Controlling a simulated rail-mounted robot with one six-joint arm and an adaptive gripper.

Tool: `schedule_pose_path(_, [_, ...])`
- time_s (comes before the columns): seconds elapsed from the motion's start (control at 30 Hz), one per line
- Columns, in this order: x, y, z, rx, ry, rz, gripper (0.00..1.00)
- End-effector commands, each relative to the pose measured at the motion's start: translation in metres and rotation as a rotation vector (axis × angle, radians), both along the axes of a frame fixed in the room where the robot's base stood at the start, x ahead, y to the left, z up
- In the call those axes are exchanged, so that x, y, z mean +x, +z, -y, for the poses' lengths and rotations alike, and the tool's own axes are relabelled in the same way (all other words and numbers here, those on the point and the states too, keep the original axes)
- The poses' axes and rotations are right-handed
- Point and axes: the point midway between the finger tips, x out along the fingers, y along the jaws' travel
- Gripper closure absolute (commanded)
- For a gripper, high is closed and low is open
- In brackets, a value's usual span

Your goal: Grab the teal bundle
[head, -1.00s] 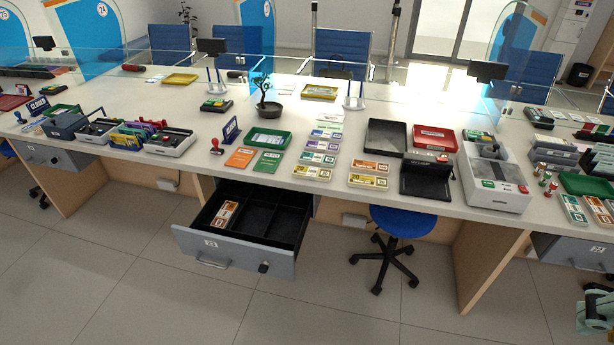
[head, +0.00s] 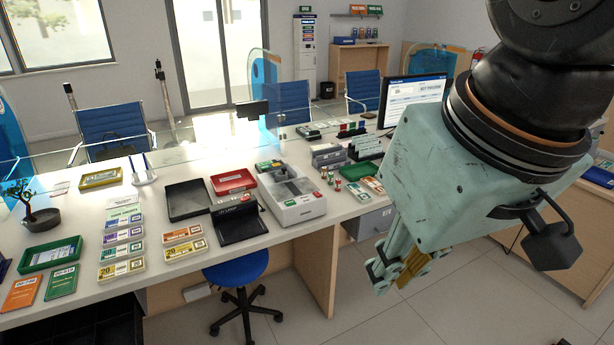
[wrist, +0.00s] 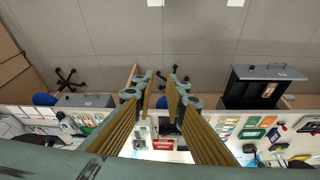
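Several banded note bundles lie in a column on the counter in the head view. A blue-green bundle (head: 122,253) lies between a purple one (head: 122,236) above and a yellow one (head: 121,269) below. Another green-banded bundle (head: 358,193) lies right of the grey machine. My gripper (head: 380,277) hangs in front of the counter's right part, pointing down, away from the column. In the wrist view its fingers (wrist: 159,84) are apart, with nothing between them.
Orange and yellow bundles (head: 184,241) lie right of the column. A black tray (head: 188,200), red tray (head: 233,181) and grey counting machine (head: 290,203) stand beyond. An open drawer (wrist: 264,73) juts from the counter front. A blue stool (head: 237,266) stands below.

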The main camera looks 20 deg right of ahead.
Motion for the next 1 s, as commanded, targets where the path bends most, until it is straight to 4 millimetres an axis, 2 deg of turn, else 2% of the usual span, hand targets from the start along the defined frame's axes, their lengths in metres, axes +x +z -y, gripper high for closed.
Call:
schedule_pose_path(0.27, [0.0000,0.0000,0.0000,0.000,0.000,0.000,0.88])
schedule_pose_path(0.7, [0.0000,0.0000,0.0000,0.000,0.000,0.000,0.50])
schedule_pose_path(1.0, [0.0005,0.0003,-0.0001,0.000,0.000,0.000,0.50])
